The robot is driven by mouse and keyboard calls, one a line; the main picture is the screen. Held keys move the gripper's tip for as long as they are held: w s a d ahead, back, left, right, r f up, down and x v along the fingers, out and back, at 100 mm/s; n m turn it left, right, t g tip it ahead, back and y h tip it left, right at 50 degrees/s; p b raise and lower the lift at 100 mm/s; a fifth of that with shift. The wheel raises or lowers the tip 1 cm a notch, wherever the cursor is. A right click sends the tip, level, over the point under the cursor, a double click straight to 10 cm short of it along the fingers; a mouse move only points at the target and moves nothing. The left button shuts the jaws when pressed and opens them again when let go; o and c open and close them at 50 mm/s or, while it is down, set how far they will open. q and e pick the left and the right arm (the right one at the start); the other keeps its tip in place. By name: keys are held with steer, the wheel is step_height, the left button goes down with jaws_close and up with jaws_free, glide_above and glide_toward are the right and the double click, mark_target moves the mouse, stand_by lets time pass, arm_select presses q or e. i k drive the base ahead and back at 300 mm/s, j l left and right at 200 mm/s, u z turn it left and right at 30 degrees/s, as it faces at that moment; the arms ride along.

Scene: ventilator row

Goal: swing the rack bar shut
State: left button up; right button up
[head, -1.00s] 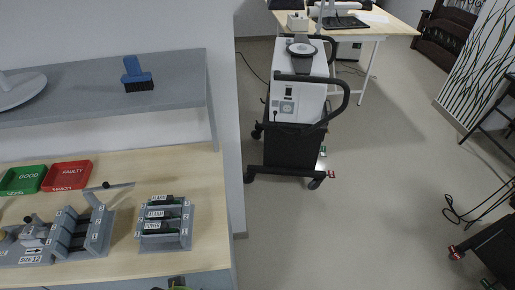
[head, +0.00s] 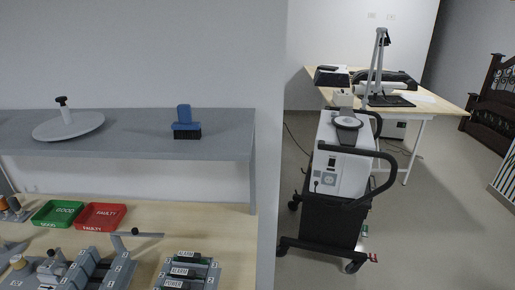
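The grey rack (head: 102,268) with numbered slots stands on the wooden bench at the lower left, its front cut off by the picture's lower edge. The rack bar (head: 148,235) is a thin grey bar on a post at the rack's back. It sticks out to the right, away from the slots, and has a dark knob near the post. A second grey holder (head: 212,274) with several dark, labelled modules (head: 186,258) stands right of the rack. Neither of my grippers is in view.
A green GOOD tray (head: 57,213) and a red FAULTY tray (head: 100,216) lie behind the rack. A wheeled machine (head: 340,175) stands right of the wall end.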

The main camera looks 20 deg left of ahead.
mark_target(134, 233)
steer(key=u, duration=1.4)
